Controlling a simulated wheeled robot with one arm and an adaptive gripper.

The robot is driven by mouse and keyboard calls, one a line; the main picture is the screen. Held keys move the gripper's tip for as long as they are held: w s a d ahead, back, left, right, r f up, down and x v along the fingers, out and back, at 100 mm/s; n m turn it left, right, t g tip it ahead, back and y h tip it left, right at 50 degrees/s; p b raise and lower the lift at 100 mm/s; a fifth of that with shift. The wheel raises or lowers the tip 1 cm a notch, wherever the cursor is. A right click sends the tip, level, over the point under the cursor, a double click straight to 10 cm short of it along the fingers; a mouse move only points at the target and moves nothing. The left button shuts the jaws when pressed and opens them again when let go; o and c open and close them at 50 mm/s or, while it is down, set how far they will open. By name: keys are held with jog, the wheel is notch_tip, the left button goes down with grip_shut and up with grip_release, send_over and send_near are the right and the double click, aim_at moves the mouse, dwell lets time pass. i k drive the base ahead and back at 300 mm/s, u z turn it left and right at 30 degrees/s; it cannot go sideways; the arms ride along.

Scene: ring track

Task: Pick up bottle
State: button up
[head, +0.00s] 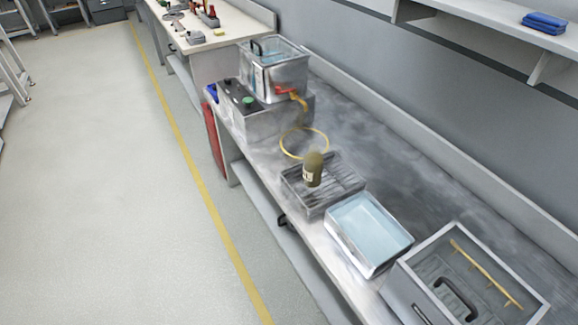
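The bottle (313,171) is small, olive-brown and rounded at the top, with a pale label on its side. It stands upright on a dark slatted rack or tray (343,180) on the metal bench. My gripper does not show in the head view, so its state and its distance from the bottle cannot be seen.
A yellow ring (304,144) lies behind the rack. A clear tank with an orange tap (283,90) stands on a grey unit further back. A water-filled tray (368,233) and a grey bin (470,285) stand nearer. The floor (100,190) at left is clear.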

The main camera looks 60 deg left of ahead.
aim_at(313, 160)
jog(key=u, duration=2)
jog(key=k, duration=1)
jog(key=u, duration=0.9)
jog(key=i, duration=1.05)
jog(key=z, duration=0.5)
jog(key=i, duration=0.95)
jog(key=z, duration=0.2)
